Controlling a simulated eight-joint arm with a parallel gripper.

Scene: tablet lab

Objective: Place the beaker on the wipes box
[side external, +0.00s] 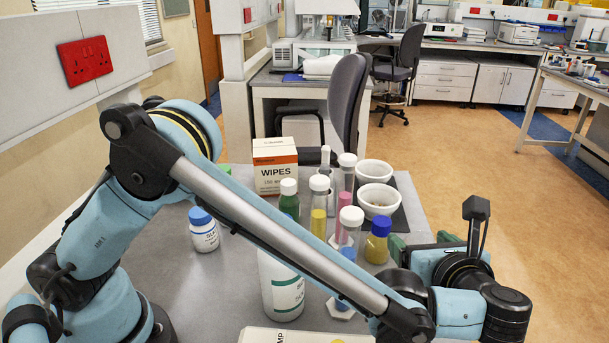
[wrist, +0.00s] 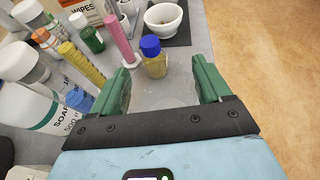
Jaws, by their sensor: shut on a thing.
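The wipes box (side external: 275,166), white and orange, stands upright at the back of the grey bench in the side view. Its lower part shows at the top left of the wrist view (wrist: 88,14). My gripper (wrist: 165,85) has its green fingers wide apart, on either side of a faint, clear beaker (wrist: 165,98), and is shut on it. The beaker's outline is hard to make out against the bench. In the side view my gripper (side external: 422,243) is at the bench's right edge, well to the right and front of the box; I cannot make out the beaker there.
A blue-capped yellow bottle (side external: 377,240) stands just beyond my gripper. Several tubes, a green bottle (side external: 289,200) and a soap bottle (side external: 282,288) stand between gripper and box. Two white mortars (side external: 378,199) sit on a dark mat. A white blue-capped jar (side external: 203,230) stands left.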

